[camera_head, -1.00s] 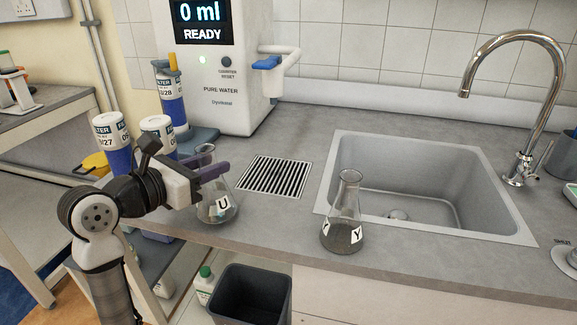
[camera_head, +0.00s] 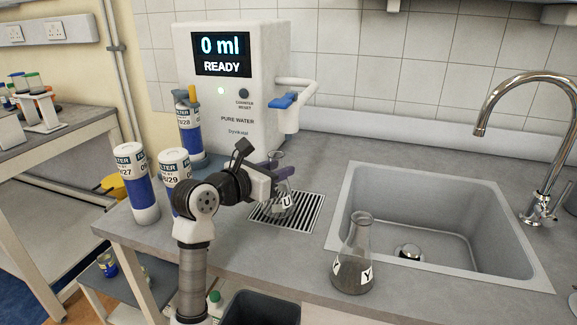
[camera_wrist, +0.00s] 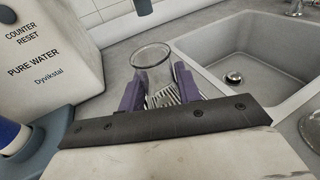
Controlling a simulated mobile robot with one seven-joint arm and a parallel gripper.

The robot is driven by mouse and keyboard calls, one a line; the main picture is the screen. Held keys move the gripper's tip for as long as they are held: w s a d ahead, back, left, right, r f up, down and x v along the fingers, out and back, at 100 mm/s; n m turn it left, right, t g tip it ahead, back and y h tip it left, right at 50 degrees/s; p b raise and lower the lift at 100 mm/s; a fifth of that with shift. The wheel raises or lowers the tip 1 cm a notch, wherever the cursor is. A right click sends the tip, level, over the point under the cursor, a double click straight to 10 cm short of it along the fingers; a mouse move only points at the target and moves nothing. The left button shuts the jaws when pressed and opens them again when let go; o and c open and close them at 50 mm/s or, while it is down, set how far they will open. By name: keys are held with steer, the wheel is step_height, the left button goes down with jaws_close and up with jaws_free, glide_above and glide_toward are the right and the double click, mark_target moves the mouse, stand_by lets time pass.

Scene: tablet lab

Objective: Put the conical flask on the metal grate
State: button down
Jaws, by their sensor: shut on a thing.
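A clear conical flask marked U (camera_head: 281,205) is held by my gripper (camera_head: 279,173), whose purple fingers are shut around its neck. It is over the metal grate (camera_head: 314,211), a square of dark slots in the counter; I cannot tell whether its base touches the bars. In the wrist view the flask's open rim (camera_wrist: 150,56) shows between the purple fingers (camera_wrist: 160,92), with slots seen through the glass. A second conical flask marked Y (camera_head: 354,262), with dark contents, stands upright on the counter in front of the sink.
The pure water dispenser (camera_head: 232,105) stands behind the grate, its spout (camera_head: 290,118) above and behind the flask. Filter bottles (camera_head: 136,184) stand at the left. The sink (camera_head: 440,215) and tap (camera_head: 530,110) are at the right.

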steer(key=p+x, duration=0.1)
steer(key=x, duration=0.3)
steer(key=shift+w+d+f, duration=0.1)
steer(key=shift+d+f, duration=0.05)
steer(key=shift+f, duration=0.25)
steer(key=shift+f, duration=0.25)
steer(key=c, duration=1)
jaws_free()
steer(key=shift+r, duration=0.1)
